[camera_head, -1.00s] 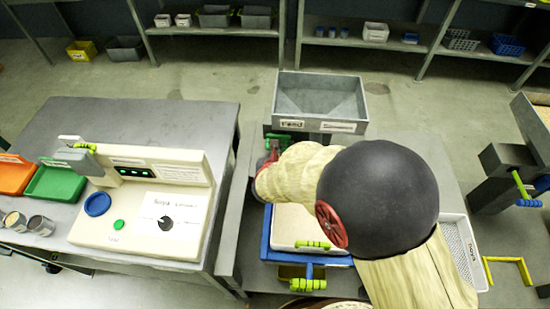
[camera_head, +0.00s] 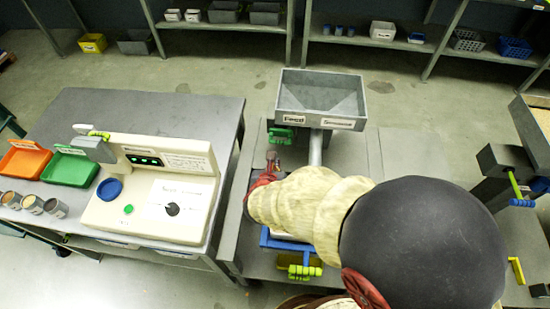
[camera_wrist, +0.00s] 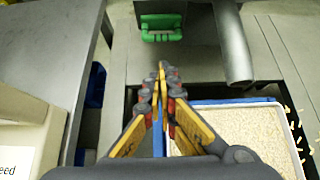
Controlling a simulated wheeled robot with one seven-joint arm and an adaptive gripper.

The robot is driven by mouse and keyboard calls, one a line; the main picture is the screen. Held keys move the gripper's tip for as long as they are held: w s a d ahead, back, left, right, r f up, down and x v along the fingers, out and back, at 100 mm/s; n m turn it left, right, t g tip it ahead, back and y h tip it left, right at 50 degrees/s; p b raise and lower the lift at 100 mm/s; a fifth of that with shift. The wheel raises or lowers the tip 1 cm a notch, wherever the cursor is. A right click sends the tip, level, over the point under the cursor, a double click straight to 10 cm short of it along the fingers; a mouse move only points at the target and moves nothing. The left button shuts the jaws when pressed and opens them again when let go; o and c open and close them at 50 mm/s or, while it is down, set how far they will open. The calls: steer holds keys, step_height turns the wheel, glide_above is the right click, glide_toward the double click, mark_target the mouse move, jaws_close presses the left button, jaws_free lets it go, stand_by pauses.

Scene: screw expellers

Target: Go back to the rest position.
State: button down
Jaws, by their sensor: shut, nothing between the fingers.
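My gripper (camera_wrist: 162,72) is shut and empty in the wrist view, its red, grey and yellow fingers meeting at the tips. The tips are over the grey machine bench, short of a green handle (camera_wrist: 161,36) and left of a grey spout pipe (camera_wrist: 233,50). In the head view my gripper (camera_head: 271,158) is small, just below the grey feed hopper (camera_head: 321,97); my own arm covers much of the bench at the right. A white tray of pale grain (camera_wrist: 240,125) with a blue edge lies right of the fingers in the wrist view.
A control bench (camera_head: 185,105) stands at the left with a cream panel (camera_head: 150,190), orange (camera_head: 25,160) and green trays (camera_head: 70,168) and several cups. Another machine (camera_head: 505,165) stands at the right. Shelves line the back; open floor (camera_head: 210,70) lies before them.

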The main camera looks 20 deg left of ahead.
steer(key=shift+s+d+r, duration=0.15)
steer(key=shift+s+r, duration=0.15)
steer(key=shift+s, duration=0.15)
